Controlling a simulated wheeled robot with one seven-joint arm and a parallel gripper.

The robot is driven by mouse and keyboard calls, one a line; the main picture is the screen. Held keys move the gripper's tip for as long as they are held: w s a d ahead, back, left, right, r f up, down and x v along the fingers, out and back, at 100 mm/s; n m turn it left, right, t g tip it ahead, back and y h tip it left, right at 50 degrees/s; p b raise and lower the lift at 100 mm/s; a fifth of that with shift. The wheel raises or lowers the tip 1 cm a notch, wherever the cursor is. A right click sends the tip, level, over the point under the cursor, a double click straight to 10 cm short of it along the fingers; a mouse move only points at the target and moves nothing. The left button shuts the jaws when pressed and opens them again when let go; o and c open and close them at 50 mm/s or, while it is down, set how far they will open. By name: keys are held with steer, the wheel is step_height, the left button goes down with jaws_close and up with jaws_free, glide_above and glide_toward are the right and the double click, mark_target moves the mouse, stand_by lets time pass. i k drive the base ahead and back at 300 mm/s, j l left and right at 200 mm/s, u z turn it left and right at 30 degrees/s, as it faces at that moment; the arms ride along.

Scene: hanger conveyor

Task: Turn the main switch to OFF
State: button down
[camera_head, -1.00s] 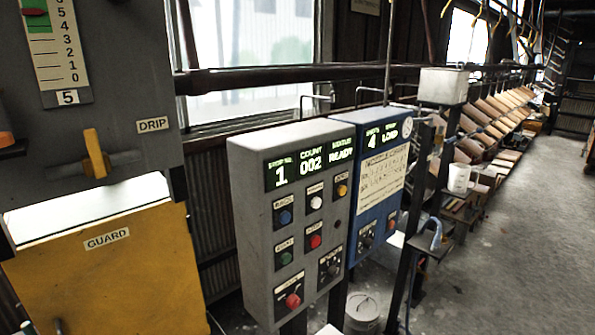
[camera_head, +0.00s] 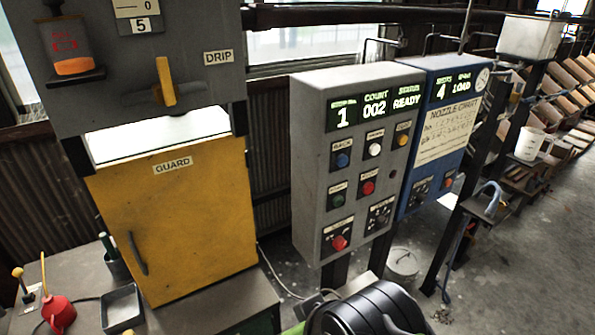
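A grey control box (camera_head: 309,165) stands on a post in the middle, its display reading 1, 002 and READY. At its lower left is a red rotary knob (camera_head: 339,243) on a plate; its label is too small to read, but it looks like the main switch. Its setting cannot be made out. A black rotary selector (camera_head: 380,215) sits to its right. Above are blue, white, yellow, green and red buttons. My gripper's fingers are not in view; a dark rounded part at the bottom centre seems to be my arm, below and in front of the box.
A blue box (camera_head: 415,205) with a nozzle chart stands right of the grey one. At left is a yellow guard door (camera_head: 180,215) under a grey machine housing. A red oil can (camera_head: 58,312) and metal tray (camera_head: 121,307) rest on the bench. Open floor lies at right.

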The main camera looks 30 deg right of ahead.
mark_target(340, 243)
steer(key=k+l+u, duration=0.15)
steer(key=u, duration=0.2)
steer(key=k+l+u, duration=0.1)
steer(key=u, duration=0.25)
steer(key=k+u, duration=0.25)
steer(key=u, duration=0.15)
